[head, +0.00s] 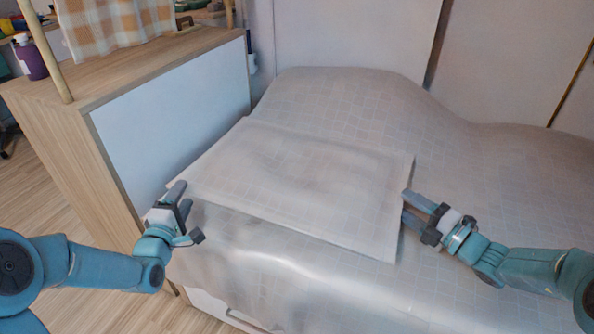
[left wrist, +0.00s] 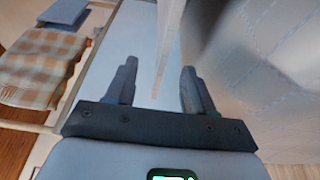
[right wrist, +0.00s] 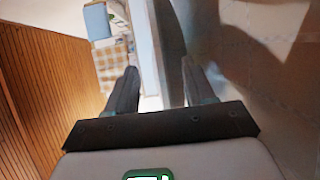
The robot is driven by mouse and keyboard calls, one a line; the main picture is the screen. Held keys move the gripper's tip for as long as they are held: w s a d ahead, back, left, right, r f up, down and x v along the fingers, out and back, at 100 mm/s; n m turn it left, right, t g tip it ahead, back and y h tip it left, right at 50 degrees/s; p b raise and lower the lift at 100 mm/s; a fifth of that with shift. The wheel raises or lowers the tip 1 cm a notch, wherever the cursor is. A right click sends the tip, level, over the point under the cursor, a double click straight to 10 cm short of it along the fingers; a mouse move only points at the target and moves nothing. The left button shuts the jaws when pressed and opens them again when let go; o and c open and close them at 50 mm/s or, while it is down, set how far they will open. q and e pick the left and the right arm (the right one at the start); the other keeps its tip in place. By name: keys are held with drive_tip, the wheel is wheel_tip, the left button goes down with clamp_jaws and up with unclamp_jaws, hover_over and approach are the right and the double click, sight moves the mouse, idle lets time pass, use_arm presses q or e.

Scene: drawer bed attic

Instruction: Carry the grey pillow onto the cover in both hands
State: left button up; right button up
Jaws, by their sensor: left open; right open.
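The grey pillow (head: 300,180) is a flat, pale grey checked rectangle lying on the bed cover (head: 480,150), which has a very similar pattern. My left gripper (head: 182,202) is open at the pillow's left end, close to its near left corner. My right gripper (head: 408,207) is open at the pillow's right edge, its fingertips at that edge. In the left wrist view a pale edge (left wrist: 170,40) reaches between the spread fingers. In the right wrist view a similar edge (right wrist: 168,50) lies between the fingers. I cannot tell whether either finger touches the pillow.
A wooden cabinet (head: 170,60) with a pale side panel stands against the bed's left side, close to my left gripper. A checked cloth (head: 115,22) hangs on a rail above it, and a purple bottle (head: 30,58) stands at the left. The cover's right side is clear.

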sight(395, 198)
use_arm(q)
drive_tip(key=shift+w, duration=2.15)
use_arm(e)
drive_tip(key=shift+x, duration=2.15)
use_arm(q)
clamp_jaws()
use_arm(e)
clamp_jaws()
